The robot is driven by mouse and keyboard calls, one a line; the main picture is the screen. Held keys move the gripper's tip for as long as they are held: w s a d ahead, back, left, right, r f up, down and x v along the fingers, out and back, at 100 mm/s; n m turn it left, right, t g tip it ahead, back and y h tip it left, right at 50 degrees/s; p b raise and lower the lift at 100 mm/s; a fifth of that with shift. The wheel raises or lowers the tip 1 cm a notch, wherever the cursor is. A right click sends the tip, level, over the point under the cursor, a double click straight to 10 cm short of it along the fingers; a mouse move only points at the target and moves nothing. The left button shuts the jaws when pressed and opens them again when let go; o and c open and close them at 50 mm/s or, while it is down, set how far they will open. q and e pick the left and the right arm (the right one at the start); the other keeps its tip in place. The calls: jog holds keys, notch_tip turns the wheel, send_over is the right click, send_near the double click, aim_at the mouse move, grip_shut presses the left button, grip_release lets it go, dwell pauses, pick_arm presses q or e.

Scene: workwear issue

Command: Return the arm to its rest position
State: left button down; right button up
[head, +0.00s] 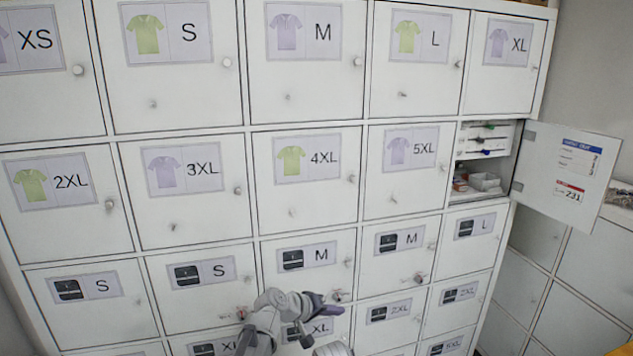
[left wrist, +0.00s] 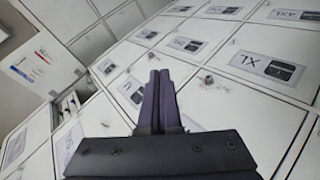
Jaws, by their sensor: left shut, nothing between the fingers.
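My left gripper (head: 318,302) is low in the middle of the head view, in front of the lower locker doors. In the left wrist view its two dark fingers (left wrist: 158,95) lie together, shut and empty. No garment is in the fingers. The white locker wall (head: 190,136) fills most of the head view, with shirt labels on the upper doors and dark folded-garment labels on the lower ones. My right gripper does not show in either view.
One locker door (head: 565,172) at the right stands open, swung outward. Its compartment (head: 483,160) holds small drawers and white boxes. The other doors in view look closed. A second row of white cabinets (head: 578,285) stands at the lower right.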

pick_arm(q)
jog(key=s+a+f+m+g+y, duration=0.1)
jog(key=s+a+f+g+y, duration=0.3)
jog(key=s+a, duration=0.65)
jog(key=s+a+f+g+y, duration=0.1)
jog(key=s+a+f+y, duration=0.45)
jog(key=s+a, duration=0.5)
jog(key=s+d+m+g, duration=0.1)
jog(key=s+d+m, duration=0.3)
jog(key=d, duration=0.4)
jog(key=shift+s+d+f+g+y, duration=0.2)
jog(key=shift+d+g+y, duration=0.1)
jog(key=shift+d+y, duration=0.15)
jog(key=shift+r, duration=0.1)
